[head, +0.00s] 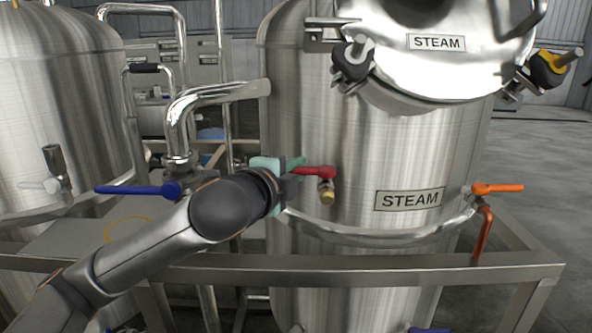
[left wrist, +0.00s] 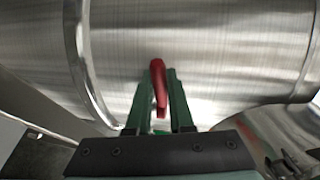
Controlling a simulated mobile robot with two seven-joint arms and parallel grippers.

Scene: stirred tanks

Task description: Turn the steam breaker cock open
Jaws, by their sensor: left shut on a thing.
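A small cock with a red lever handle (head: 318,171) and a brass body (head: 326,192) sits on the front of the steel tank (head: 350,140) labelled STEAM. Its lever points left, about level. My left gripper (head: 292,166), with green fingers, is shut on the lever's left end. In the left wrist view the red lever (left wrist: 158,85) lies between the two green fingers (left wrist: 160,100). Part of the lever is hidden by the fingers. My right gripper is not in view.
An orange-handled valve (head: 497,188) on a copper pipe is at the tank's right. A blue-handled valve (head: 140,190) is at the left, by a bent steel pipe (head: 180,125). A steel frame rail (head: 400,268) crosses in front. Another tank (head: 60,110) stands at left.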

